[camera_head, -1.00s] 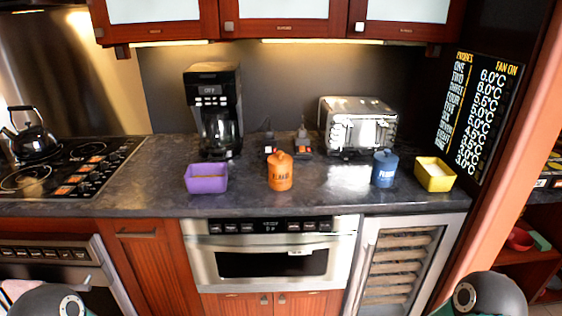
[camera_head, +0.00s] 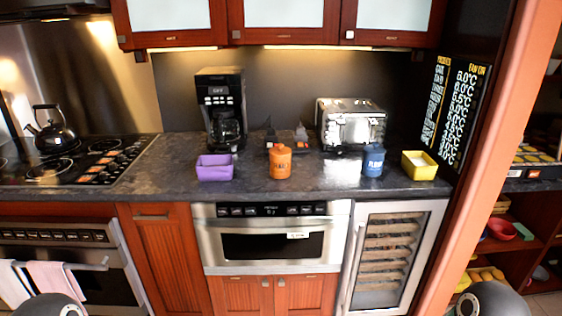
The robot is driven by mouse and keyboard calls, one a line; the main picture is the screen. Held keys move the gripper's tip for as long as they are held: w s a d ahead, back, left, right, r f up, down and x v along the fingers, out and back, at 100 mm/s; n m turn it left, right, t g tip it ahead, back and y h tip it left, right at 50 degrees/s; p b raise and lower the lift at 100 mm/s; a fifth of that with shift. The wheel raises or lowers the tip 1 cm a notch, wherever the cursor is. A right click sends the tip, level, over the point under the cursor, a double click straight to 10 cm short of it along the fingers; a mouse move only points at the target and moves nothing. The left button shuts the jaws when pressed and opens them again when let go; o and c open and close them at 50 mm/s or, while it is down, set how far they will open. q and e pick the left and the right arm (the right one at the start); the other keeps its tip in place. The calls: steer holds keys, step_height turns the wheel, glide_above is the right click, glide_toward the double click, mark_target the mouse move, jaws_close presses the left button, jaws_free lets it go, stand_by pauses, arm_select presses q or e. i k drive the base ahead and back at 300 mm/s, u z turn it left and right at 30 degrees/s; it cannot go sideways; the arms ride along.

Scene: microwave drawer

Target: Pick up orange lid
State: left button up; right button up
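An orange canister (camera_head: 280,164) stands upright on the dark countertop, above the microwave drawer. Its orange lid (camera_head: 279,148) sits on top of it, with a small knob. A blue canister (camera_head: 373,162) with a blue lid stands to its right. Only rounded dark parts of my two arms show at the bottom left and bottom right edges, well below and apart from the canister. Neither of my grippers is in view.
A purple bin (camera_head: 215,168) and a yellow bin (camera_head: 419,166) flank the canisters. A coffee maker (camera_head: 221,112) and a toaster (camera_head: 351,124) stand behind. The counter (camera_head: 325,188) in front of the canisters is clear. A pinkish post (camera_head: 487,150) rises at the right.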

mark_target(280, 150)
steer(key=u, duration=0.3)
steer(key=i, duration=1.15)
steer(key=u, duration=0.15)
